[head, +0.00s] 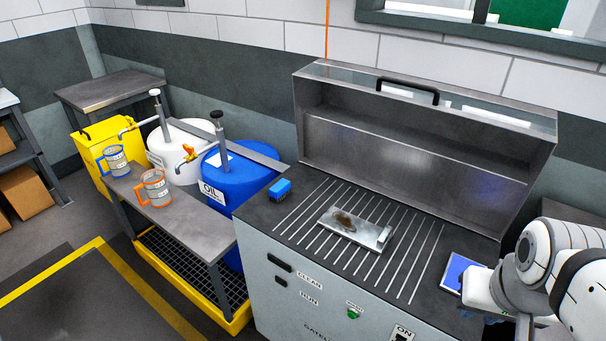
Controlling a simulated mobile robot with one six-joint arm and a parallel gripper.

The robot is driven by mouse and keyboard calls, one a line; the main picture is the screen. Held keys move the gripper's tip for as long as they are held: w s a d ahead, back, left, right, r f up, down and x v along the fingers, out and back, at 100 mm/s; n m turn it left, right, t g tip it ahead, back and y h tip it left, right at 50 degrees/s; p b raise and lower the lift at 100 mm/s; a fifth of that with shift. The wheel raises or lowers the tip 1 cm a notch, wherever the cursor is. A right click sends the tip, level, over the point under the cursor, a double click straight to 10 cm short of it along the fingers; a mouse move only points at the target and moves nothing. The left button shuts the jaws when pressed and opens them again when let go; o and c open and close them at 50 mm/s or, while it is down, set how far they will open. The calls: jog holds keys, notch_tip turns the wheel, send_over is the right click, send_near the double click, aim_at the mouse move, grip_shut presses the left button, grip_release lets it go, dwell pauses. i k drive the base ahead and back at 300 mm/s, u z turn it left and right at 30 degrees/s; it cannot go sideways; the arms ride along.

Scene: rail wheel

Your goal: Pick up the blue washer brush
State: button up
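The blue washer brush (280,189) is a small block with blue on top and a dark underside. It lies at the left end of the washer's dark, slotted top (300,214), near its left edge. My arm, white with grey joints, enters at the lower right, over the right end of the washer. The fingers of my gripper cannot be made out there, so its opening does not show. The arm's end is far from the brush, across the washer top, and nothing touches the brush.
A metal plate with a brown stain (350,228) lies mid-top. A blue pad (458,271) lies by my arm. The washer's lid (400,150) stands open behind. Left are a blue oil drum (240,180), a white drum (183,150) and two jugs on a bench (190,222). Space around the brush is clear.

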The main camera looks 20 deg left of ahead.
aim_at(282, 188)
jog(key=u, duration=0.6)
jog(key=k, duration=0.55)
jog(key=u, duration=2.2)
jog(key=i, duration=1.7)
jog(key=z, duration=2.3)
